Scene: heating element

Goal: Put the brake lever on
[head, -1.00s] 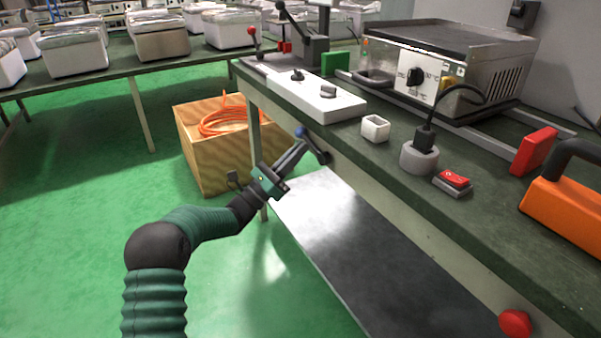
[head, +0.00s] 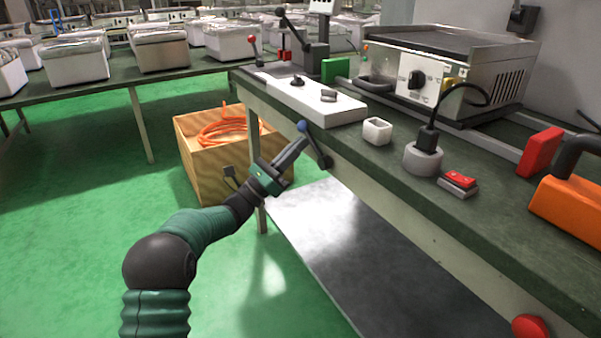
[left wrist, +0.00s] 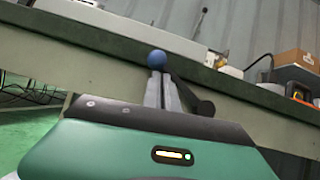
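The brake lever is a dark bar with a blue ball knob (head: 302,127), mounted at the front edge of the workbench. Its bar (head: 320,153) slants down to the right from the knob. My left gripper (head: 303,143) reaches up to it from the lower left, fingertips just below the knob. In the left wrist view the blue knob (left wrist: 157,58) shows right at the fingertips (left wrist: 161,78), and the dark bar (left wrist: 192,98) runs off to the right. The fingers are close together; I cannot tell whether they clasp the lever. My right gripper is out of view.
The workbench (head: 400,180) carries a white switch panel (head: 310,100), a white cup (head: 377,131), a grey socket with a plug (head: 424,157), a red switch (head: 458,181) and a grill (head: 445,70). A wooden box (head: 205,165) with an orange cable stands on the floor behind my arm.

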